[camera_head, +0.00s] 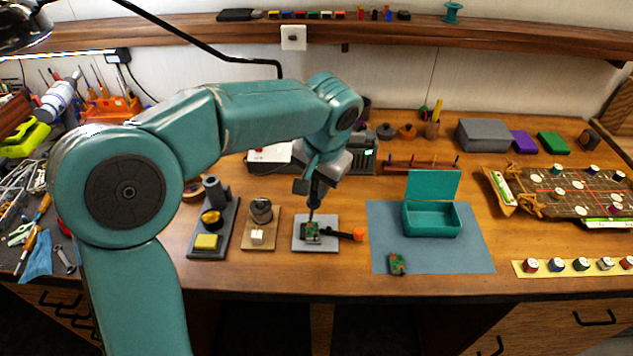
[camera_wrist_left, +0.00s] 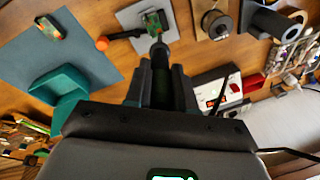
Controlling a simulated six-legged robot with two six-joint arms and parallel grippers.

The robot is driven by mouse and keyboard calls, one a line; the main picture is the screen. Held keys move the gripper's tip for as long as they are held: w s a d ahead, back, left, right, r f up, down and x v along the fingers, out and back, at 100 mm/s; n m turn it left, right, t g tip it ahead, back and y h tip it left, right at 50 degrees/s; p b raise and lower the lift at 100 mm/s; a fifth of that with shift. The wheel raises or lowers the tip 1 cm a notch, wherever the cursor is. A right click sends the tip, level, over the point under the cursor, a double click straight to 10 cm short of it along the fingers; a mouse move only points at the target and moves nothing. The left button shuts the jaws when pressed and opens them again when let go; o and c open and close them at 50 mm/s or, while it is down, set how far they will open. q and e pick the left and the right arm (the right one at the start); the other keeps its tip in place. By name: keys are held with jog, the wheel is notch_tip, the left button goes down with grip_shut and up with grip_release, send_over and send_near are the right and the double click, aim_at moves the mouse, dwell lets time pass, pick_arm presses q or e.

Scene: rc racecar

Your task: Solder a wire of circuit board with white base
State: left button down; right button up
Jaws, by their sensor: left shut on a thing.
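The green circuit board (camera_head: 311,231) stands on its white base (camera_head: 300,246) in the middle of the bench. It also shows near the top of the left wrist view (camera_wrist_left: 153,20). My left gripper (camera_head: 316,182) is above the board, shut on a dark soldering iron (camera_head: 313,203) that points down. In the left wrist view the iron (camera_wrist_left: 160,55) sits between the fingers, its tip end over or at the board's near edge. I cannot tell whether the tip touches. The wire is too small to make out. My right gripper is not in view.
A black rod with an orange end (camera_head: 358,234) lies right of the base. A blue mat (camera_head: 470,255) bears an open teal box (camera_head: 432,220) and another green board (camera_head: 397,264). Left stand a spool on a wooden base (camera_head: 261,210) and a stand with yellow sponge (camera_head: 206,241).

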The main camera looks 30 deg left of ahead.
pick_arm(q)
jog(key=shift+f+b, duration=0.5)
jog(key=shift+f, duration=0.1)
dwell(1.8)
jog(key=shift+r, duration=0.1)
dwell(1.0)
jog(key=p+v, duration=0.1)
jog(key=v, duration=0.1)
jog(key=p+v, duration=0.2)
jog(key=a+p+v, duration=0.1)
jog(key=p, duration=0.1)
jog(key=shift+w+r, duration=0.3)
jog(key=shift+r, duration=0.25)
jog(key=shift+f, duration=0.1)
